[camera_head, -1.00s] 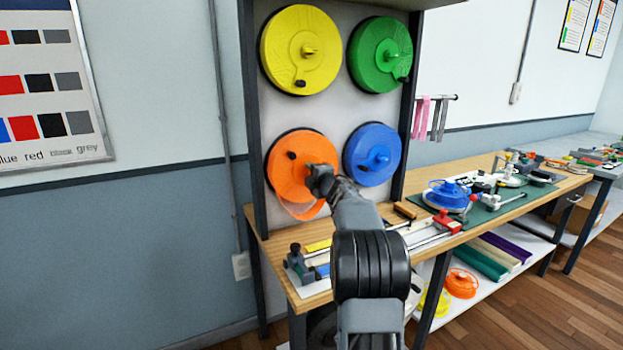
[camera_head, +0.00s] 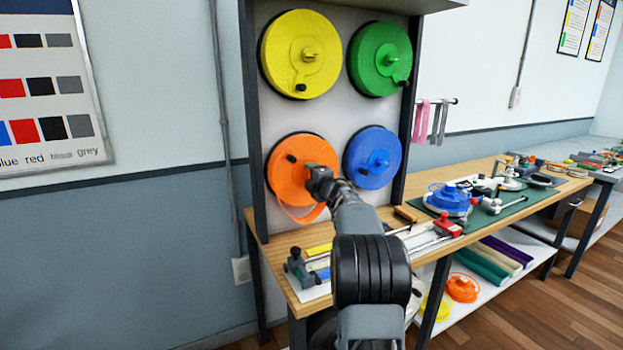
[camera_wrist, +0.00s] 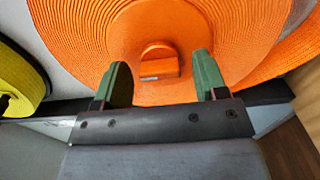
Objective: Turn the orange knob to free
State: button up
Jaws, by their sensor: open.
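The orange strap reel (camera_head: 285,178) hangs at the lower left of the panel, with a loose strap end curving below it. Its orange knob (camera_wrist: 158,60) stands out at the reel's middle in the wrist view. In the head view my gripper hides this knob. My gripper (camera_head: 310,172) is in front of the reel's centre. In the wrist view my gripper (camera_wrist: 162,82) is open, with one green finger on each side of the knob and visible gaps between. I cannot tell how deep the fingers reach along the knob.
A yellow reel (camera_head: 298,75) and a green reel (camera_head: 372,70) hang above. A blue reel (camera_head: 360,165) hangs close on the right. The wooden bench (camera_head: 490,180) below carries a clamp (camera_head: 298,268) and other tools. Open floor lies at the lower right.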

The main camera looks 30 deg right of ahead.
jog(key=shift+s, duration=0.1)
jog(key=s+a+b, duration=0.1)
jog(key=s+a, duration=0.1)
jog(key=s, duration=1.1)
jog(key=shift+s, duration=0.25)
